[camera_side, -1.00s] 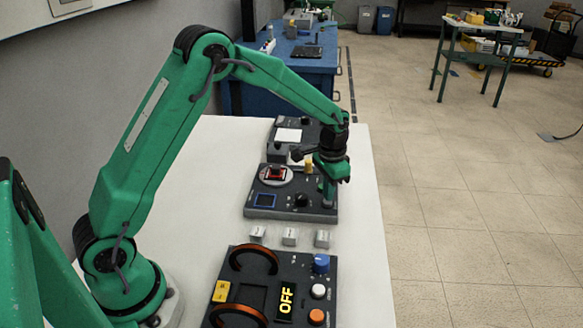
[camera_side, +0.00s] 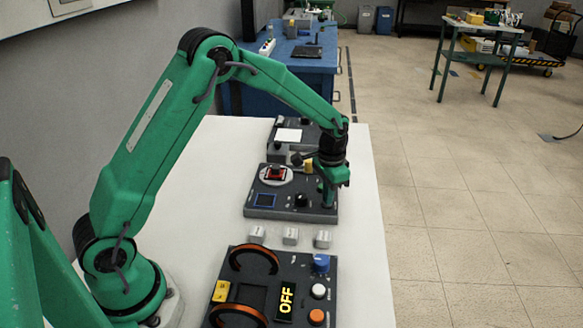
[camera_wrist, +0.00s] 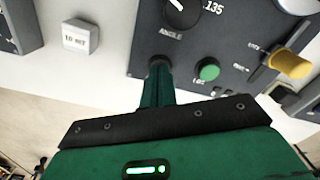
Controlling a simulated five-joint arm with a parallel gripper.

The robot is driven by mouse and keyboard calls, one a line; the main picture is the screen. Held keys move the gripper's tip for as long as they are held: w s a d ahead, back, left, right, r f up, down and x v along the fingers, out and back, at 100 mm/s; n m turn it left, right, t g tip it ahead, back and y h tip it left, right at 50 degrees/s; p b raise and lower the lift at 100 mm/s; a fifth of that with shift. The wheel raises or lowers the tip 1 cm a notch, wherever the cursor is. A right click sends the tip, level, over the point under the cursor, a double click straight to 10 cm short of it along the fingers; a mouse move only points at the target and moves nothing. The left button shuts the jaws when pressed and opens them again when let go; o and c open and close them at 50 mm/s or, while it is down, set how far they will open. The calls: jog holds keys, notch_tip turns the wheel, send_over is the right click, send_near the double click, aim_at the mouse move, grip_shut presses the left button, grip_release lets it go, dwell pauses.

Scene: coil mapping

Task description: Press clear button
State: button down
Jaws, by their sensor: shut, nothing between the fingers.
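My gripper (camera_side: 329,198) is shut and empty, pointing down at this panel's right edge. In the wrist view, my gripper's tip (camera_wrist: 158,64) is at the panel's surface below the angle dial (camera_wrist: 183,10). A green button (camera_wrist: 208,70) sits just right of the tip, apart from it. I cannot read a clear label; any button under the tip is hidden. I cannot tell whether the tip presses anything.
Small labelled blocks (camera_side: 290,236) stand between the panels. A yellow knob (camera_wrist: 290,64) rises right of the green button. Another panel lies behind.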

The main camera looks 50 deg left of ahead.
jog(key=shift+r, duration=0.1)
dwell(0.3)
jog(key=shift+r, duration=3.1)
jog(key=shift+r, duration=0.1)
jog(key=s+r+n+t, duration=0.1)
jog(key=s+r+t, duration=0.2)
jog(key=s+r, duration=0.95)
jog(key=s+r+n+t, duration=0.1)
jog(key=s+n+t, duration=0.1)
jog(key=s, duration=1.3)
jog(key=shift+s+a+r+t, duration=0.2)
jog(key=shift+s+r+t, duration=0.05)
jog(key=shift+r+t, duration=0.1)
